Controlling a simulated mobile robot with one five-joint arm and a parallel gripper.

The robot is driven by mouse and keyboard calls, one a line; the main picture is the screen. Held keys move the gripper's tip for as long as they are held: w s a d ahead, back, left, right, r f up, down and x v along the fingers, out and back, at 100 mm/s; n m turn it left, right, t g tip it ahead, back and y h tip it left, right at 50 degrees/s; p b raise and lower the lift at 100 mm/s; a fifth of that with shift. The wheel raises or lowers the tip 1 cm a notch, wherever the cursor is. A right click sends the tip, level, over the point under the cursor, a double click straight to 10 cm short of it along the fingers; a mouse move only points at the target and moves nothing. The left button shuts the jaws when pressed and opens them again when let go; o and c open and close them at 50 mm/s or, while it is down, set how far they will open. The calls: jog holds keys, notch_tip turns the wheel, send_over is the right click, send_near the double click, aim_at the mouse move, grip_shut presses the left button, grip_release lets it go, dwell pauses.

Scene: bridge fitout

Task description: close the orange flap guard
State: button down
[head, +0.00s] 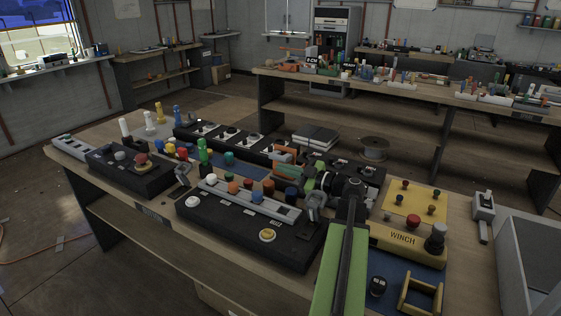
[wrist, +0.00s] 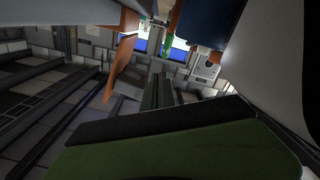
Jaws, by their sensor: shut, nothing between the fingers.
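The orange flap guard (head: 286,169) stands raised among the controls at the middle of the bench, just left of the end of my arm. In the wrist view an orange panel (wrist: 120,68), apparently the same flap, stands tilted left of my gripper (wrist: 158,82). My gripper's fingers are shut with nothing between them. A gap shows between them and the panel in that view, but depth and contact are hard to judge. In the head view my arm's dark wrist partly hides the area right of the flap, and the fingertips are not clear.
A black console (head: 250,232) with coloured buttons lies in front of the flap. A yellow winch box (head: 405,243) stands right of my arm. Several upright coloured handles and a green post (head: 203,152) stand to the left.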

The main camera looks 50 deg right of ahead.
jog(key=s, duration=0.7)
jog(key=shift+d, duration=0.15)
jog(key=shift+s+f, duration=0.15)
jog(key=v, duration=1.2)
